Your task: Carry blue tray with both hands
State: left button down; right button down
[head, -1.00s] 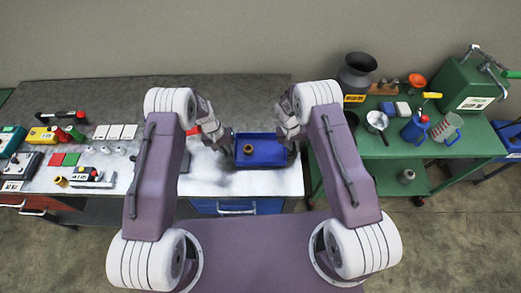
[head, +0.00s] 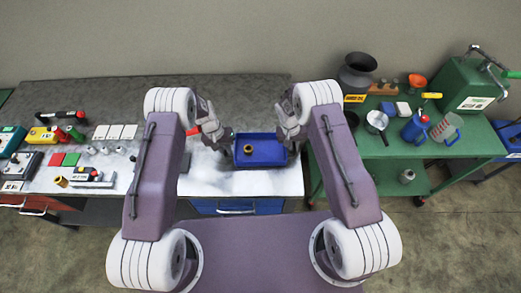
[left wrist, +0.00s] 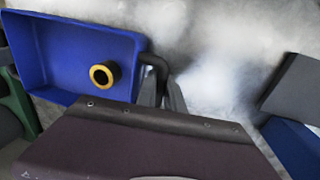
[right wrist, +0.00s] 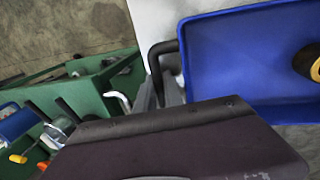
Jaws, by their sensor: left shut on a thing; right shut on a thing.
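The blue tray (head: 270,157) is at the right end of the long workbench, between my two grippers. It looks about level; whether it touches the bench top is unclear. A yellow-rimmed cylindrical part (head: 248,149) stands in its left half. My left gripper (head: 231,140) is shut on the tray's black left handle, which shows in the left wrist view (left wrist: 157,67). My right gripper (head: 293,140) is shut on the black right handle, seen in the right wrist view (right wrist: 158,52). The fingertips are partly hidden behind the gripper bodies.
The workbench (head: 215,180) is bare around the tray; tools and small parts fill its left half. A gap separates bench and cart.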

pick_arm(q)
jog(key=shift+r, duration=0.2)
pick_arm(e)
jog(key=shift+r, duration=0.1)
